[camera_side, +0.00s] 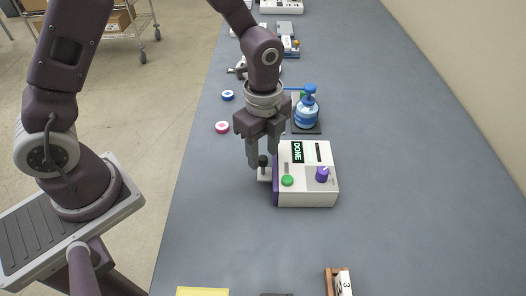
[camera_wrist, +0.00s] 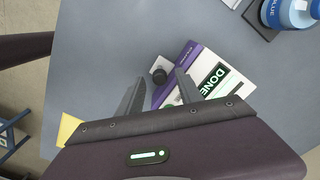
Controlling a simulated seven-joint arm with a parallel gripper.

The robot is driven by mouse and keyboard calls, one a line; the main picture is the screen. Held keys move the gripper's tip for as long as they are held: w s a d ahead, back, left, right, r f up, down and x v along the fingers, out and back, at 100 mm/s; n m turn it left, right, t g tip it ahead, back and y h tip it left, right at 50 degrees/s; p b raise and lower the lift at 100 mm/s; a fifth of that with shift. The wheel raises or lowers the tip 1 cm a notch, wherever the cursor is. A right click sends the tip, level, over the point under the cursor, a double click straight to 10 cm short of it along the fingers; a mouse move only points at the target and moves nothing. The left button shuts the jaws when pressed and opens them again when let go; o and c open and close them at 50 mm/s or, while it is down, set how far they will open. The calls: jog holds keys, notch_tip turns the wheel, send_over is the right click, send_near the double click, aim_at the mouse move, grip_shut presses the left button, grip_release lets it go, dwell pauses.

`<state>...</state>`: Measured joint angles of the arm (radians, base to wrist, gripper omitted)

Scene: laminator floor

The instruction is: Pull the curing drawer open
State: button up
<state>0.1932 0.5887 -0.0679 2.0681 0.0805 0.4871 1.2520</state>
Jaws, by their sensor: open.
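The curing unit (camera_side: 306,190) is a white box with a purple front, a green button, a purple knob and a panel reading DONE. It sits on the grey bench. A small drawer front with a dark round knob (camera_side: 263,162) shows at its left side. My gripper (camera_side: 265,165) is pointed down at that knob, fingers open around or just beside it. In the wrist view the knob (camera_wrist: 159,75) lies between my two open fingers (camera_wrist: 158,88), near their tips. I cannot tell whether the fingers touch it. The unit (camera_wrist: 195,75) is partly hidden by a finger there.
A blue bottle (camera_side: 306,112) stands on a dark pad behind the unit. Two tape rolls, blue (camera_side: 227,96) and red (camera_side: 222,127), lie to the left. A yellow item (camera_side: 202,292) and a wooden block (camera_side: 338,282) are at the front. The bench right of the unit is clear.

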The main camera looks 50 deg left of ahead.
jog(key=shift+f, duration=0.35)
grip_shut()
dwell(1.2)
